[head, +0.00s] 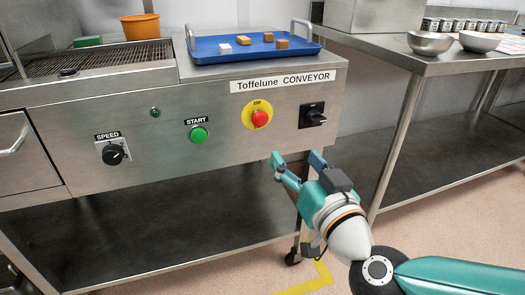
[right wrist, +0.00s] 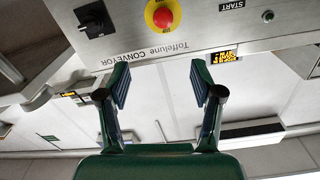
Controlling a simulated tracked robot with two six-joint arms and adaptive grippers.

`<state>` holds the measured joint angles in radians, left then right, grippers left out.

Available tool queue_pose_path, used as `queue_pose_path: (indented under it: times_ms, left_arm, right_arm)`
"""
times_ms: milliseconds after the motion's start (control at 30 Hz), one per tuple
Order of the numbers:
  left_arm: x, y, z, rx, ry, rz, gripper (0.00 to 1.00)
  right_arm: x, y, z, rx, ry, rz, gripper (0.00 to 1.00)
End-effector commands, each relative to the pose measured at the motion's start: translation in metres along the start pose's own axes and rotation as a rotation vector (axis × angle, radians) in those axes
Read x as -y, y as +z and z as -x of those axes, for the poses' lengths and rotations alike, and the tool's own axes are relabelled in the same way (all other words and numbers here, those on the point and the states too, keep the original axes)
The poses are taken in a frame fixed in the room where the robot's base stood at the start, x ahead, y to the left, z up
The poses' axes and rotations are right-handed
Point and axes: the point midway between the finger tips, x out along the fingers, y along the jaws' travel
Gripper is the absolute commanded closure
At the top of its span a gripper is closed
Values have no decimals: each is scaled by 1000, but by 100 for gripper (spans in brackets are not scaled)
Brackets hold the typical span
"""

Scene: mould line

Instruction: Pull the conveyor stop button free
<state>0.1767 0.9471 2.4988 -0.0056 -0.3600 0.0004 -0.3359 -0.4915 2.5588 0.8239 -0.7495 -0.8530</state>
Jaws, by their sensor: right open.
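The red conveyor stop button (head: 260,118) sits on a yellow round plate on the steel front panel of the Toffelune conveyor, between the green START button (head: 199,134) and a black rotary switch (head: 313,115). The red button also shows at the top of the right wrist view (right wrist: 162,17), where the picture is upside down. My right gripper (head: 296,160) is open and empty, below and to the right of the button and apart from it. Its two fingers (right wrist: 160,85) stand wide apart in the right wrist view. My left gripper is not in view.
A black SPEED knob (head: 113,154) is on the panel's left. A blue tray (head: 220,57) with several small blocks lies on top, with an orange tub (head: 140,27) behind left. A steel table (head: 430,62) with bowls (head: 431,43) stands right. The space before the panel is clear.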

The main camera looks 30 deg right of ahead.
Motion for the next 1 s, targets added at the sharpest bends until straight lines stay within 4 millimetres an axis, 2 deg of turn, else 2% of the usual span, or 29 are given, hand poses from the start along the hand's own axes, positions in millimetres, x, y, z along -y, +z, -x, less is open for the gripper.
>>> queue_pose_path:
  times_ms: [33, 100, 367, 500, 933, 1000]
  left_arm:
    - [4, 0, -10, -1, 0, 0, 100]
    - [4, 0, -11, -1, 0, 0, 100]
    - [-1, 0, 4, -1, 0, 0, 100]
    - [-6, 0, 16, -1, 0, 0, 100]
    - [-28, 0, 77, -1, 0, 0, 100]
    - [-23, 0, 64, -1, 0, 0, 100]
  right_arm:
    - [0, 7, 2, -8, -8, -4, 34]
    - [2, 9, 1, -8, -14, -4, 34]
    - [3, 4, -13, -7, -9, 2, 34]
    - [3, 5, -29, 1, -12, 2, 34]
    - [5, 3, -86, 2, -15, -2, 34]
    - [4, 10, -103, -6, -16, -4, 34]
